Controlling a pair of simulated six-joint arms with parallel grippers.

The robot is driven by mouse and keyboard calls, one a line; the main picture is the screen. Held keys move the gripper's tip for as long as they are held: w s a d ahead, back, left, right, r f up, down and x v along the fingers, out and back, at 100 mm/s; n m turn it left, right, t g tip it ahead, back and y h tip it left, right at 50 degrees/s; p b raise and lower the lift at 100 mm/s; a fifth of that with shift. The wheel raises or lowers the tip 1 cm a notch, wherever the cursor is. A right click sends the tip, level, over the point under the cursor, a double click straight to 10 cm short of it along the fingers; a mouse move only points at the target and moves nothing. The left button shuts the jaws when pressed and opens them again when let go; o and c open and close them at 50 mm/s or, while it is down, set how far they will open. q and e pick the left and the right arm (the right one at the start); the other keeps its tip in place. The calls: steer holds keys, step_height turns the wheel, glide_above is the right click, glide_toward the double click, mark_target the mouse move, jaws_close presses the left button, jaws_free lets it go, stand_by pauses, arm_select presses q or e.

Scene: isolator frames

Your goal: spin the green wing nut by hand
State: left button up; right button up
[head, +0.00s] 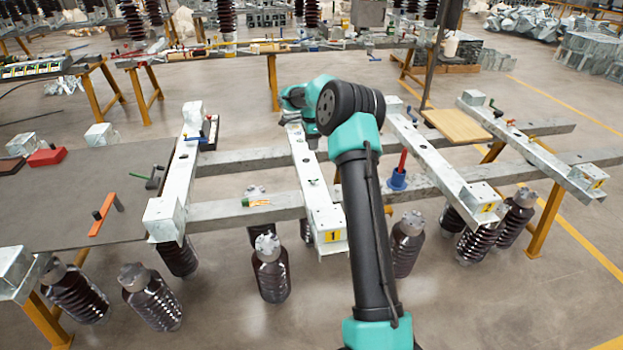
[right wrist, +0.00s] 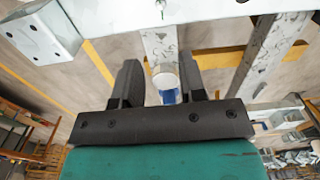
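A small green piece (right wrist: 161,5) shows at the top edge of the right wrist view, on a stud on a pale metal beam; it is too small and cut off to tell if it is the wing nut. In the head view a small green fitting (head: 312,182) sits on top of the middle white beam (head: 318,205). My right gripper (right wrist: 161,78) is open, with a gap between its two black fingers and nothing gripped. In the head view its fingers are largely hidden by my wrist above the far part of the middle beam. My left gripper is not in view.
A blue holder (head: 397,181) with a red handle stands right of my arm. A grey table (head: 90,195) with tools is at left. A wooden board (head: 457,126) lies at right.

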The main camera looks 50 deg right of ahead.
mark_target(313, 181)
step_height(313, 181, down, 17)
steer(key=shift+f, duration=0.1)
stand_by(0.6)
jaws_close()
